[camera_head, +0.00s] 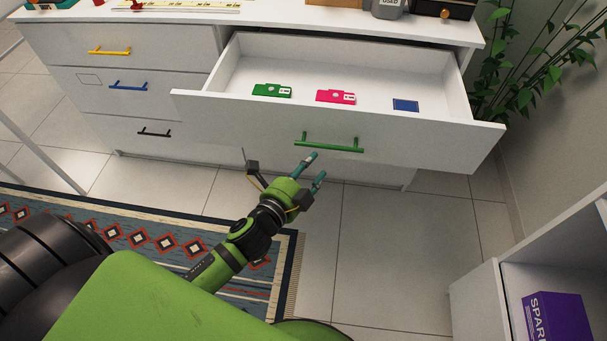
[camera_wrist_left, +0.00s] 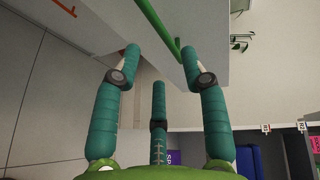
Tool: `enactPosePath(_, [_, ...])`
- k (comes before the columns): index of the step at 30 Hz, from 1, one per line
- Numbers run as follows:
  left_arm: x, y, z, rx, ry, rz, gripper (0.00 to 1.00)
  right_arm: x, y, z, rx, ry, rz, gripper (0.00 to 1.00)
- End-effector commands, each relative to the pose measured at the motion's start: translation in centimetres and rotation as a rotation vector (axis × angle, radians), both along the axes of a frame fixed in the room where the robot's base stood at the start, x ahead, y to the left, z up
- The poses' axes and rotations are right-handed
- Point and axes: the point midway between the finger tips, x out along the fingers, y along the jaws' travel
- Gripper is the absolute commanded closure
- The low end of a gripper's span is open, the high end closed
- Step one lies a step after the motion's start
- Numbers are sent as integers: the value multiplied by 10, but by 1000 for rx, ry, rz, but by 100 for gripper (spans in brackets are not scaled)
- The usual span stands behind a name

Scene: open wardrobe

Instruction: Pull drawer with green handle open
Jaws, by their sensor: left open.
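The drawer (camera_head: 400,130) with the green handle (camera_head: 328,143) stands pulled out of the white dresser, and its inside shows. My left gripper (camera_head: 314,168) is open and empty, just in front of and below the handle in the head view. In the left wrist view the green handle (camera_wrist_left: 158,25) runs slantwise past the spread fingertips of the left gripper (camera_wrist_left: 161,58). The fingers are not closed around it; whether one touches it I cannot tell. My right gripper is in neither view.
Green (camera_head: 271,91), pink (camera_head: 336,97) and blue (camera_head: 405,105) flat items lie in the drawer. Closed drawers with yellow (camera_head: 109,50), blue (camera_head: 128,86) and black (camera_head: 154,133) handles are at left. A plant (camera_head: 545,75) and a white shelf (camera_head: 480,300) stand at right.

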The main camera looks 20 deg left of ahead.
Motion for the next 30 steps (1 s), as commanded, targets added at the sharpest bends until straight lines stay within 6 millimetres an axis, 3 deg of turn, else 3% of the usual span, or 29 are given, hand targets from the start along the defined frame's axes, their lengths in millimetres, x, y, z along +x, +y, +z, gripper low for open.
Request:
enactPosePath(3, [-17,2,2,-2,1,-1,57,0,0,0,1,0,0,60])
enactPosePath(7, [-26,3,5,-1,0,0,57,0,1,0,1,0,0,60])
enactPosePath(25, [-28,3,4,-3,2,1,57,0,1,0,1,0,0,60])
enactPosePath(28, [-28,6,-11,-29,44,13,57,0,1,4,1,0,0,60])
enactPosePath(30, [-31,10,-38,-74,114,36,57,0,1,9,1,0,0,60])
